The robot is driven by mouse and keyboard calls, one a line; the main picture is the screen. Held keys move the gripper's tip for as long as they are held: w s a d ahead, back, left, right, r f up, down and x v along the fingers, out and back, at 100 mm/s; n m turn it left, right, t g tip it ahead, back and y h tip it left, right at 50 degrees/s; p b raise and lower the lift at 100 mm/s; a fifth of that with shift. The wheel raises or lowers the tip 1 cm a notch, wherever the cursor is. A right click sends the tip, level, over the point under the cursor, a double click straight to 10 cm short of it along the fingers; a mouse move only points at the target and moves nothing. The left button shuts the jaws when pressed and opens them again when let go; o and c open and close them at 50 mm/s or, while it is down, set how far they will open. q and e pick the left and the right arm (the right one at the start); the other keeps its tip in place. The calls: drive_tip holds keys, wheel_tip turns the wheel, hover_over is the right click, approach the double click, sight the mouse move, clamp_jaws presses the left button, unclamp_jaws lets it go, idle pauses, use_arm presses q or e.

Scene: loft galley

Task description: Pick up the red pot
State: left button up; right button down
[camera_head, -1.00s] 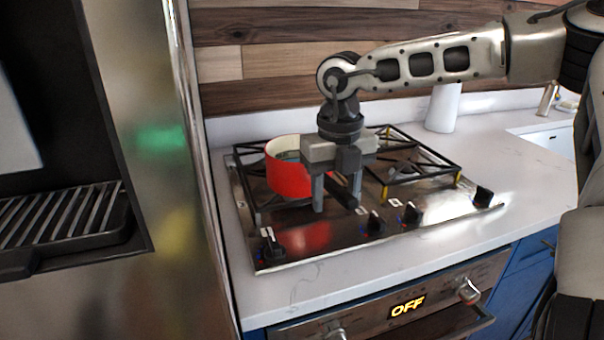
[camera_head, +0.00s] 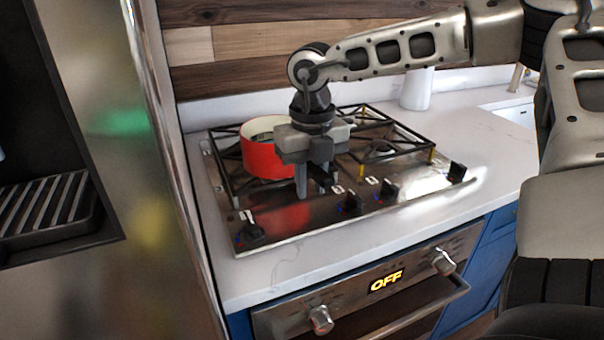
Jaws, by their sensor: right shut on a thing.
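The red pot (camera_head: 262,158), with a pale inside, stands upright on the left rear part of the black stove grate. My right gripper (camera_head: 316,188) points down just to the right of the pot, at its near right side. Its fingers are close together and shut on the pot's dark handle, which they mostly hide. The pot's right edge is partly covered by the gripper body. My left gripper is out of view.
The steel cooktop (camera_head: 280,238) has several black knobs along its front. A white cylinder (camera_head: 416,88) stands behind on the counter. A steel fridge (camera_head: 110,180) rises close on the left. White counter (camera_head: 480,150) is clear on the right.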

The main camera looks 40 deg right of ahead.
drive_tip(key=shift+w+r, duration=0.1)
drive_tip(key=shift+r, duration=0.15)
